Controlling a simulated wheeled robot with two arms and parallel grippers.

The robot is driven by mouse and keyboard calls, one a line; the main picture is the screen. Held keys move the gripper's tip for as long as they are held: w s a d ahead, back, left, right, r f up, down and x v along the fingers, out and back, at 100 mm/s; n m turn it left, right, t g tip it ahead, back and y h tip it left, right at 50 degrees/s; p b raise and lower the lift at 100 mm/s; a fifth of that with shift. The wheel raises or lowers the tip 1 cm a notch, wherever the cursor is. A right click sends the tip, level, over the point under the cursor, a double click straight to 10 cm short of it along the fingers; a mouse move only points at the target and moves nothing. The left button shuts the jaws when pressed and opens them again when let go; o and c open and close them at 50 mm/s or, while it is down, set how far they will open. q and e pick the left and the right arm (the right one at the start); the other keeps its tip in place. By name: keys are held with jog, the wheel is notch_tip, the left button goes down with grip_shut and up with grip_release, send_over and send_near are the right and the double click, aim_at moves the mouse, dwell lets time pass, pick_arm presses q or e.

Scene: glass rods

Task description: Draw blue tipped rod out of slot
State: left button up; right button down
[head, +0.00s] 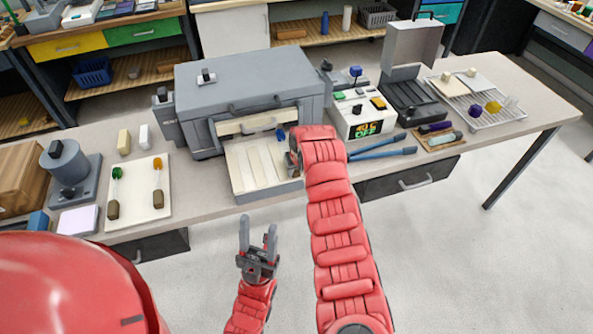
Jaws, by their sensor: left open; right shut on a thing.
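A grey box-like furnace (240,92) stands on the bench, with a low, wide opening in its front and a pale grooved shelf (246,176) before it. A blue tip (281,134) shows at the right part of the opening. My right gripper (293,162) is just in front of it, at the shelf's right side, shut on what appears to be the blue tipped rod. The rod's shaft and most of the fingers are hidden behind my red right arm. My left gripper (257,232) is open and empty, in front of the bench edge.
A white tray (140,211) at left holds a green tipped and an orange tipped rod. A control box (358,116) with a lit display and blue-handled tongs (383,149) lie right of the furnace. A wire rack (489,116) stands farther right.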

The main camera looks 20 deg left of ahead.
jog(key=c, duration=0.5)
grip_release()
jog(key=shift+r, duration=0.1)
jog(key=shift+s+d+r+b, duration=0.15)
jog(key=shift+r+b, duration=0.15)
jog(key=shift+r, duration=0.25)
jog(key=v, duration=1.6)
